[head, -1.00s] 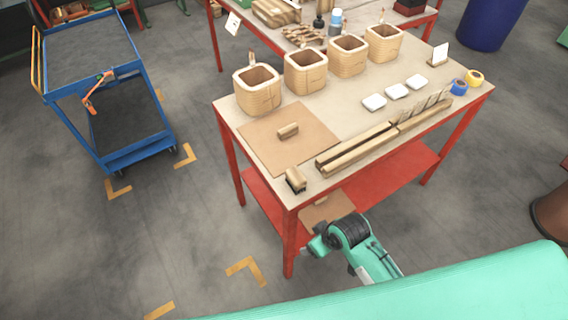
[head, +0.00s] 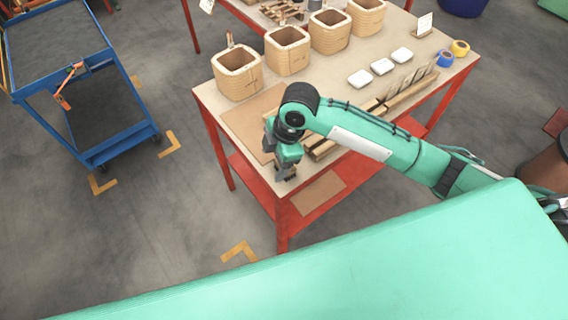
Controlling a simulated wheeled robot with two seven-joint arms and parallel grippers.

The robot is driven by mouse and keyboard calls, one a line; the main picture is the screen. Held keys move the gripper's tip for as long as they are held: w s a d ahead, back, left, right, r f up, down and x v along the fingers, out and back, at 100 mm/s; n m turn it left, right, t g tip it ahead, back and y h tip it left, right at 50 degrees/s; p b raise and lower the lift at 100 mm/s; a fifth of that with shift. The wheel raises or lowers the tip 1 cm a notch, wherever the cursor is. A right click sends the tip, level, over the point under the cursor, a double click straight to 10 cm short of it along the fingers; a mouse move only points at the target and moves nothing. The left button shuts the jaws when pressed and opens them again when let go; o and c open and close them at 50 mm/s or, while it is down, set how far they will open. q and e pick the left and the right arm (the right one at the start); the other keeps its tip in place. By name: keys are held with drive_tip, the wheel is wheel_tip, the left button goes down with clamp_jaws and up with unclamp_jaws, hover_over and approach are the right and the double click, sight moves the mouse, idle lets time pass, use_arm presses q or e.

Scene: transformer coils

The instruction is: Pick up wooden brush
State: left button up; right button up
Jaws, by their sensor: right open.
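My right gripper (head: 284,171) points down at the near corner of the workbench (head: 234,118). It is open, its fingers low by the bench top. The wooden brush, a small wooden block with dark bristles in the earlier view, stood at this corner. It is now largely or wholly hidden by my gripper and wrist, and I cannot tell whether the fingers touch it. My left gripper is not in view.
White dishes (head: 381,67), tape rolls (head: 459,48) and long wooden bars (head: 322,151) lie to the right. A blue cart (head: 90,155) stands at the left on open floor.

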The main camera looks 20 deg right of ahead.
drive_tip(key=w+d+r+n+g+h, duration=0.1)
drive_tip(key=w+d+r+n, duration=0.1)
drive_tip(key=w+d+r, duration=0.25)
drive_tip(key=f, duration=0.3)
drive_tip(key=f+p, duration=0.1)
drive_tip(key=f, duration=0.2)
drive_tip(key=s+f, duration=0.1)
drive_tip(key=f, duration=0.2)
drive_tip(key=shift+a, duration=0.35)
drive_tip(key=f, duration=0.1)
drive_tip(key=f+p, duration=0.2)
drive_tip(key=f, duration=0.1)
drive_tip(key=shift+s+f, duration=0.1)
drive_tip(key=shift+s, duration=0.15)
drive_tip(key=shift+a+f, duration=0.15)
drive_tip(key=shift+f, duration=0.35)
drive_tip(key=c, duration=0.7)
drive_tip(key=shift+c, duration=0.2)
drive_tip(key=shift+r, duration=0.15)
wheel_tip(320, 180, up, 20)
drive_tip(key=b, duration=0.2)
drive_tip(key=shift+b, duration=0.4)
